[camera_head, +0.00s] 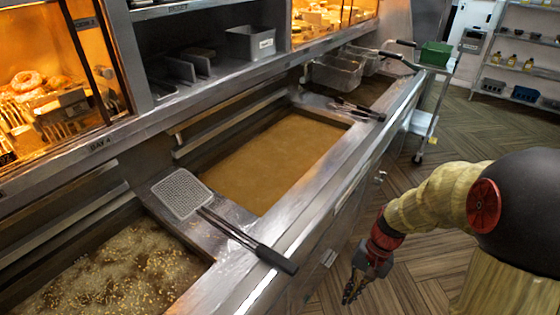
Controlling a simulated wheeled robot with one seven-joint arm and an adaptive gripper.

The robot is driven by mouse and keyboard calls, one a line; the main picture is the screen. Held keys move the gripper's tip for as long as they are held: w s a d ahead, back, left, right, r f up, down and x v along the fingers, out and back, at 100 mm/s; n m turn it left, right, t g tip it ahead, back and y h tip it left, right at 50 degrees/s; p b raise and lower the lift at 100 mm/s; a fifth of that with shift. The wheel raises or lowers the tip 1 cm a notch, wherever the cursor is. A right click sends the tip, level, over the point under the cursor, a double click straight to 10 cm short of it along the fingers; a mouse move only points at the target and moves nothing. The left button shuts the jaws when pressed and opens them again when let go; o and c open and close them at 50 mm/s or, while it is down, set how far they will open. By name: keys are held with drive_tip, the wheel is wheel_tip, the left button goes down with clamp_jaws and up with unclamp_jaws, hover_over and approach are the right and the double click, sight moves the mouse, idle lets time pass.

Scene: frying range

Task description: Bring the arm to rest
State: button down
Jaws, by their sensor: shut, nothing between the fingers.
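My gripper (353,287) hangs at the end of my arm (430,200), low at the right of the picture, in front of the range and over the wooden floor. Its dark fingers point down, are shut and hold nothing. It is apart from the range front and from everything else in view. The lower part of my arm runs out of the picture at the bottom right.
A frying range (345,180) runs along the left, with oil vats (265,150) and (115,270). A skimmer (183,193) lies between them, its black handle (277,260) overhanging the front edge. Fry baskets (337,75) stand farther back. A cart carries a green box (435,54).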

drive_tip(key=s+r+n+t+h+p, duration=0.1)
drive_tip(key=s+r+t, duration=0.3)
drive_tip(key=r, duration=1)
drive_tip(key=s+r+n+t+h+p, duration=0.2)
drive_tip(key=s+r+n+t, duration=0.2)
drive_tip(key=r, duration=0.9)
drive_tip(key=shift+s+a+r, duration=0.15)
drive_tip(key=shift+s+r, duration=0.25)
drive_tip(key=shift+s, duration=0.2)
